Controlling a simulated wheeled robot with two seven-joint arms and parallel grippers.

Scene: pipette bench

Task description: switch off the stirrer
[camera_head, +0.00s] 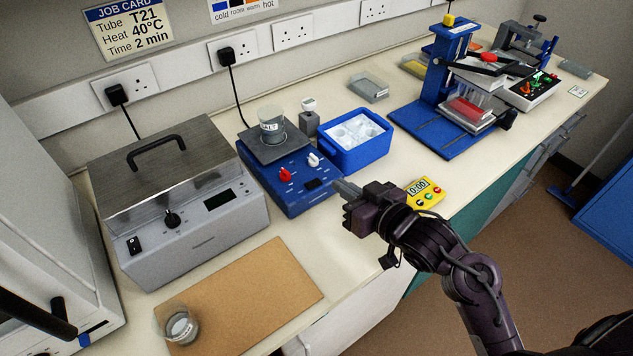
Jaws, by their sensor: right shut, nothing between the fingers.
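The stirrer (290,208) is a blue box with a dark top plate, standing against the wall side of the bench. Its front has a red knob (285,174), a white knob (314,160) and a small dark display (316,184). A beaker labelled SALT (271,125) stands on its plate. My right gripper (345,188) is shut and empty, just right of the stirrer's front right corner. Its fingers point left toward the stirrer; I cannot tell whether they touch it. My left gripper is not in view.
A grey lidded bath (205,235) stands left of the stirrer. A blue ice box (357,163) stands to its right. A yellow timer (425,193) lies behind my right gripper. A brown board (265,290) with a glass beaker (180,326) lies in front.

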